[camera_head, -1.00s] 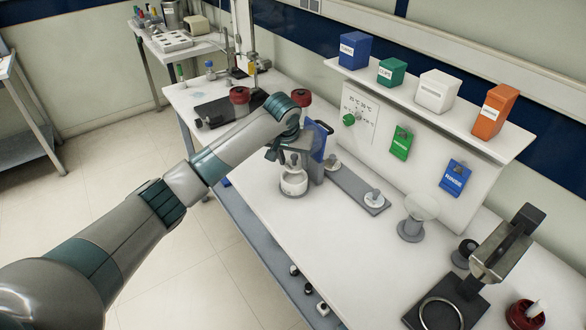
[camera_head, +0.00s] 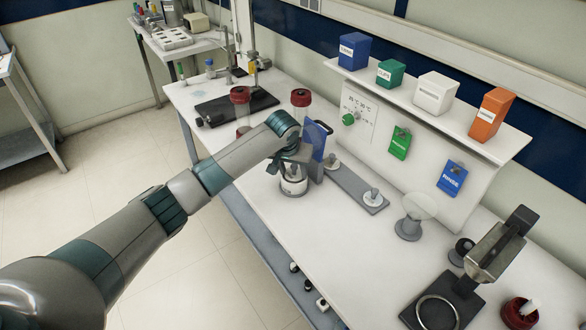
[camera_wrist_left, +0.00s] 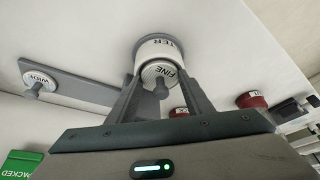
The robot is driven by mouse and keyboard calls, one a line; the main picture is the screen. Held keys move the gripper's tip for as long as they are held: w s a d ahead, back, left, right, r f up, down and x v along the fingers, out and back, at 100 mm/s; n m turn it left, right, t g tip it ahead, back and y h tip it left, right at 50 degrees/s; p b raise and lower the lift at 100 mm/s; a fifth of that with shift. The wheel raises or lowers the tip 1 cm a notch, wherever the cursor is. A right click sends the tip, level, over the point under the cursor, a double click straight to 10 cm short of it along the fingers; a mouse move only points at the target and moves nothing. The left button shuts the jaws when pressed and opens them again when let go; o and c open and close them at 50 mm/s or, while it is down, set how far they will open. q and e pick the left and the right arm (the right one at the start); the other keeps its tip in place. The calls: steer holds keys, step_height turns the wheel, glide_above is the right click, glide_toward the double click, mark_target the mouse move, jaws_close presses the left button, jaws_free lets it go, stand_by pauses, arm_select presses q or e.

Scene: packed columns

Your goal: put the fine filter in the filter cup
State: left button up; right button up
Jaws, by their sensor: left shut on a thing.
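In the left wrist view the cup (camera_wrist_left: 157,42) shows the letters "TER". My left gripper (camera_head: 294,168) is right over the cup, pointing down. Its fingers are shut on the grey knob of the fine filter (camera_wrist_left: 160,73), a pale disc marked "FINE". The disc is lined up with the cup's mouth, at or inside it; I cannot tell whether it rests on anything. My right gripper is not in view.
A glass funnel (camera_head: 419,207) and a dark press (camera_head: 480,265) stand to the right.

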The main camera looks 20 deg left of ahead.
arm_select(q)
steer(key=shift+s+f, duration=0.2)
steer(key=shift+f, duration=0.1)
steer(key=o, duration=1)
steer(key=shift+d+f, duration=0.1)
steer(key=shift+a+r, duration=0.25)
steer(key=shift+r, duration=0.25)
steer(key=b+v, duration=0.1)
steer(key=v, duration=0.3)
steer(key=b+v, duration=0.1)
steer(key=v, duration=0.3)
steer(key=b+v, duration=0.1)
steer(key=v, duration=0.3)
steer(key=shift+w+d+r, duration=0.2)
steer(key=shift+r, duration=0.1)
